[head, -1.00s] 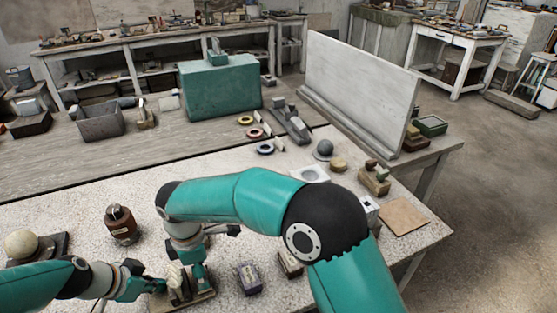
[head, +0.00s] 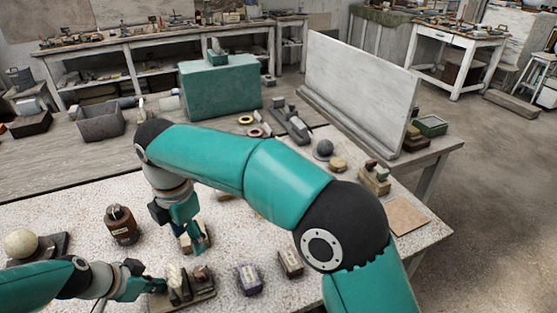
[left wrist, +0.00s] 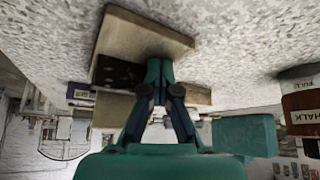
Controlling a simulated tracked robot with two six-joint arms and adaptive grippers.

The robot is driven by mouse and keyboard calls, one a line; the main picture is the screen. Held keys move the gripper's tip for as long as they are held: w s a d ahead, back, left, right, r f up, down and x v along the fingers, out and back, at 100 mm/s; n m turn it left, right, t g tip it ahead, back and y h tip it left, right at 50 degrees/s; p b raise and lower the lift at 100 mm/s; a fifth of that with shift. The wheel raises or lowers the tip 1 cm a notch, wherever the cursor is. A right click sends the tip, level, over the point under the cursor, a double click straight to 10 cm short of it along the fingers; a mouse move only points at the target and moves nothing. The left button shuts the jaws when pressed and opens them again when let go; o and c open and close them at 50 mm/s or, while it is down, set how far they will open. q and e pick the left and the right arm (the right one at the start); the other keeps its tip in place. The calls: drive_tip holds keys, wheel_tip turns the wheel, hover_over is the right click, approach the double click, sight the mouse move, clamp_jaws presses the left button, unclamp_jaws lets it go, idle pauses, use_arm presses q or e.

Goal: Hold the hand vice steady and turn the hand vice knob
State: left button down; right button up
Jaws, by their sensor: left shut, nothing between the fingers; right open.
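The hand vice (head: 187,291), with dark upright jaws on a wooden base, stands at the front of the speckled bench. A small brown round part (head: 201,272), perhaps its knob, is on top at its right end. My left gripper (head: 157,286) is shut at the vice's left side with nothing between its fingers. In the left wrist view the shut fingertips (left wrist: 159,68) overlap the wooden base (left wrist: 150,35); contact cannot be told. My right gripper (head: 188,236) is open and empty behind the vice, close to a small wooden block (head: 203,240) and apart from the vice.
A brown jar (head: 121,226) stands left of the right gripper. A purple-labelled box (head: 248,279) and a brown block (head: 290,262) stand right of the vice. A pale sphere (head: 21,243) rests at the far left. My right arm hides part of the bench behind.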

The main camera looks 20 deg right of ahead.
drive_tip(key=w+d+m+t+y, duration=0.1)
drive_tip(key=w+d+m, duration=0.3)
drive_tip(key=d, duration=0.6)
drive_tip(key=w+d+m+t+y, duration=0.1)
drive_tip(key=w+d+m+t, duration=0.3)
drive_tip(key=d+m, duration=0.3)
drive_tip(key=w+d+m+t+y, duration=0.1)
drive_tip(key=w+d+m+t, duration=0.2)
drive_tip(key=d, duration=1.2)
drive_tip(key=w+m, duration=0.1)
drive_tip(key=m, duration=0.1)
drive_tip(key=shift+r+m, duration=0.3)
drive_tip(key=shift+m, duration=0.1)
